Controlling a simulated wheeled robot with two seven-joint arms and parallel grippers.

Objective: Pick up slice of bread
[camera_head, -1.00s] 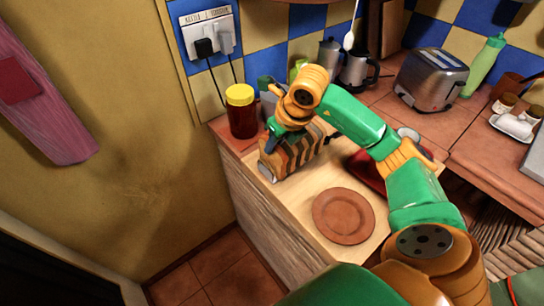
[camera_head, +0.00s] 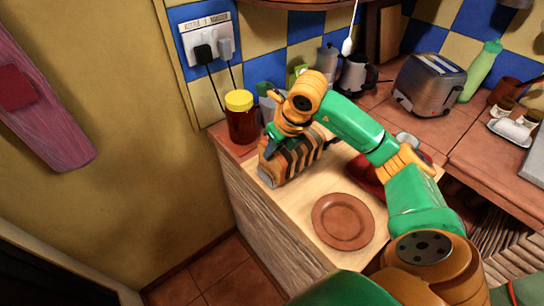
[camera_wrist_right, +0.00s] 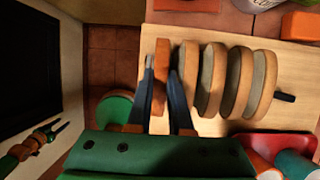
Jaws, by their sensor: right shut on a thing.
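Several slices of bread (camera_head: 298,157) stand upright in a row on the wooden board; they also show in the wrist view (camera_wrist_right: 238,85). My right gripper (camera_head: 271,143) is over the row's near left end. In the wrist view my right gripper (camera_wrist_right: 162,88) has one finger on each side of the end slice (camera_wrist_right: 160,72) and is shut on it. The slice is upright, with a gap to its neighbour. My left gripper (camera_wrist_right: 54,130) shows small at the left of the wrist view, its fingers apart and empty.
A brown plate (camera_head: 343,221) lies on the wooden board (camera_head: 300,222). A red tray (camera_head: 366,173) is partly behind my arm. A toaster (camera_head: 430,82) stands at the back right.

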